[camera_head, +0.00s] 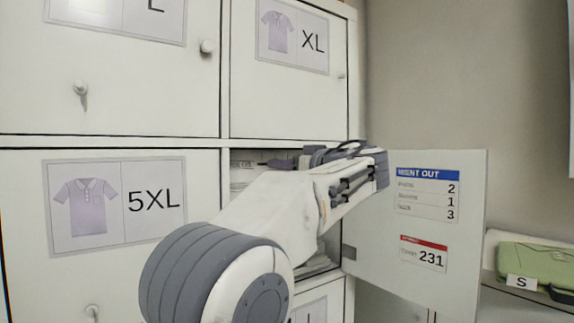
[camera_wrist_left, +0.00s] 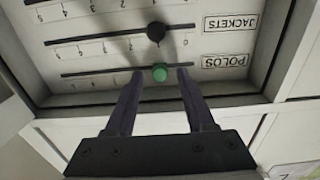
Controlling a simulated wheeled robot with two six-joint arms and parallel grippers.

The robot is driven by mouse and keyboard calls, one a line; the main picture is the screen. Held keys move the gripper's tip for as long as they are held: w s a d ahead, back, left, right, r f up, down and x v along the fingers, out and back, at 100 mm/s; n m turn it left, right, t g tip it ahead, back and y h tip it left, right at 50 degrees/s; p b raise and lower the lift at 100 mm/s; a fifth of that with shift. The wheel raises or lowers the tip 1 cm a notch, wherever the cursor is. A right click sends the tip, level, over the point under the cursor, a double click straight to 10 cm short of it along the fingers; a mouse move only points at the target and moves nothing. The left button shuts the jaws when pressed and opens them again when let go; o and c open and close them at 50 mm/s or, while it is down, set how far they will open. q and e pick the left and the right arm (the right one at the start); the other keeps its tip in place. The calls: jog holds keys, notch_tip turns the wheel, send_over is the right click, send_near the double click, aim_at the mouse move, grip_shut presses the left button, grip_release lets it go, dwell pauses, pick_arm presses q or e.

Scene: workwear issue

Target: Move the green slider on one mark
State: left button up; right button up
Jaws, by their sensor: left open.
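The green slider (camera_wrist_left: 160,73) is a round knob on the lower track, beside the upside-down POLOS label (camera_wrist_left: 224,60). It sits nearer the label end of its track. My left gripper (camera_wrist_left: 159,75) is open, with one finger on each side of the knob. Small gaps seem to show between knob and fingers. The exact mark under the knob cannot be read. In the head view my left arm reaches into the open compartment, and the fingers and sliders are hidden there.
A black slider (camera_wrist_left: 156,32) sits on the neighbouring track by the JACKETS label (camera_wrist_left: 231,22). The open compartment door (camera_head: 420,235) stands right of my arm, with printed cards. A closed 5XL door (camera_head: 115,255) is at left. A green folded item (camera_head: 535,262) lies at far right.

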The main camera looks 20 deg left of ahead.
pick_arm(q)
jog(key=b+v, duration=0.2)
jog(key=v, duration=0.8)
jog(key=shift+s+d, duration=0.15)
jog(key=s+d+f+m+g+h+p, duration=0.15)
jog(key=s+d+f+m+h, duration=0.3)
jog(key=f, duration=0.55)
jog(key=s+d+f+m+g+h+p, duration=0.1)
jog(key=s+d+f+m+h+p, duration=0.15)
jog(key=f+m+h, duration=0.5)
jog(key=s+d+f+m+g+h+p, duration=0.2)
jog(key=s+d+f+m+g, duration=0.1)
jog(key=s+f, duration=0.6)
jog(key=s+d+f+m+g+h+p, duration=0.2)
jog(key=s+f, duration=0.8)
jog(key=s, duration=0.5)
jog(key=shift+s+d+m+g+p, duration=0.25)
jog(key=shift+d+m+g+p, duration=0.25)
jog(key=shift+m+g, duration=0.55)
